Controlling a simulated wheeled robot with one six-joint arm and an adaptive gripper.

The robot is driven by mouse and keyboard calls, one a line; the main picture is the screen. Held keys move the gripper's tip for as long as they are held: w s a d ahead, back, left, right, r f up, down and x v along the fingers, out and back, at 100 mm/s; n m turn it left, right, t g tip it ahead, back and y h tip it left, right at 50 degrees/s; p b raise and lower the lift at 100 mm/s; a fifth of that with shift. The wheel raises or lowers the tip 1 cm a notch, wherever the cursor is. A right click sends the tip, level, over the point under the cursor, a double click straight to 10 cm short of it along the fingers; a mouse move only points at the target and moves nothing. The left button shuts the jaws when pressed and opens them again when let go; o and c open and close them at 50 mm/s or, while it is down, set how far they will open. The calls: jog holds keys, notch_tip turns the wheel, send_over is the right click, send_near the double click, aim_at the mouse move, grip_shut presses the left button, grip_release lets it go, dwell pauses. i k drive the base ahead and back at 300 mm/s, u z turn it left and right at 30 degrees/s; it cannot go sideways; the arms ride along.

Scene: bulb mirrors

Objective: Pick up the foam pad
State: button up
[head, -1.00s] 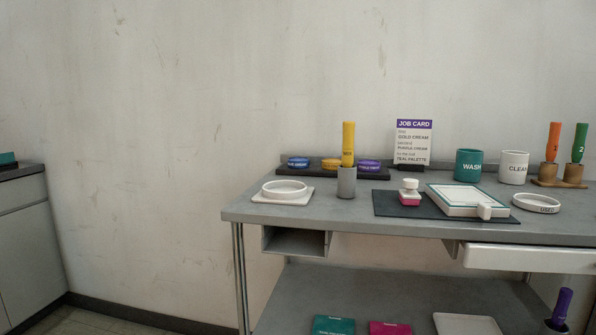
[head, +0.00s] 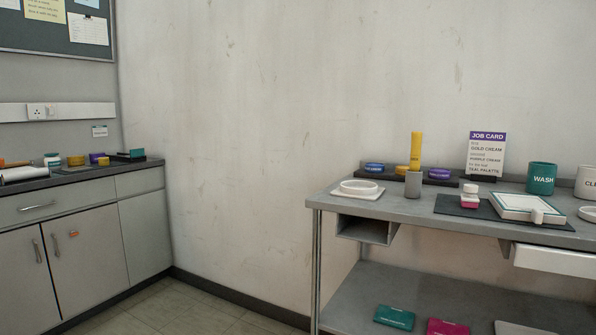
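I cannot pick out the foam pad with certainty. A small white block (head: 537,216) sits at the front edge of a white teal-bordered tray (head: 518,203) on the grey workbench. A pale flat piece (head: 523,328) on the bench's lower shelf is cut off by the bottom edge. A teal flat pack (head: 394,317) and a magenta one (head: 447,327) lie beside it. My gripper is not in view.
The workbench (head: 330,202) stands at the right, holding a white ring dish (head: 359,187), a grey cup (head: 413,184), a teal WASH mug (head: 541,178) and a job card (head: 485,153). A grey cabinet (head: 87,232) stands at the left. Floor between them is clear.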

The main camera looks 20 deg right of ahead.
aim_at(468, 200)
jog(key=u, duration=0.6)
jog(key=i, duration=0.9)
jog(key=z, duration=2.15)
